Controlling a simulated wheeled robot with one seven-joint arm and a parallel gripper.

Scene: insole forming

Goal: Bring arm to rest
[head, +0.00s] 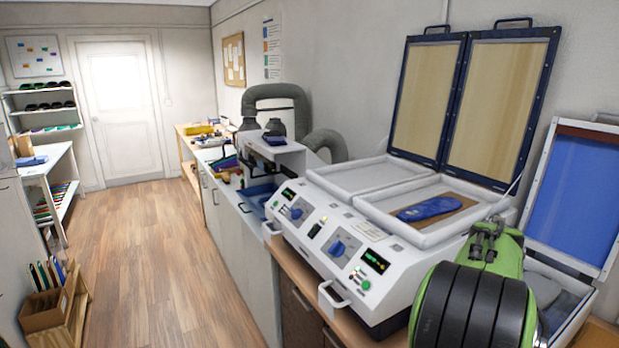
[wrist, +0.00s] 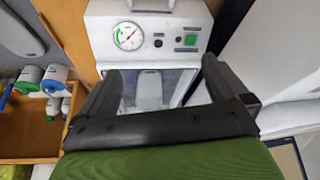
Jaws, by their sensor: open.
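My gripper (wrist: 160,70) is open in the wrist view, its two dark fingers spread wide with nothing between them. Beyond the fingers is a white machine (wrist: 112,20) with a round gauge and a green button; I see no contact with it. My green and black arm shows at the lower right of the head view, over the counter beside the white forming press. A blue insole (head: 430,209) lies on a brown sheet in the press's nearer bed, apart from my arm.
The white press (head: 330,236) has its two framed lids (head: 500,100) raised. A blue-panelled lid (head: 575,200) stands open at the far right.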

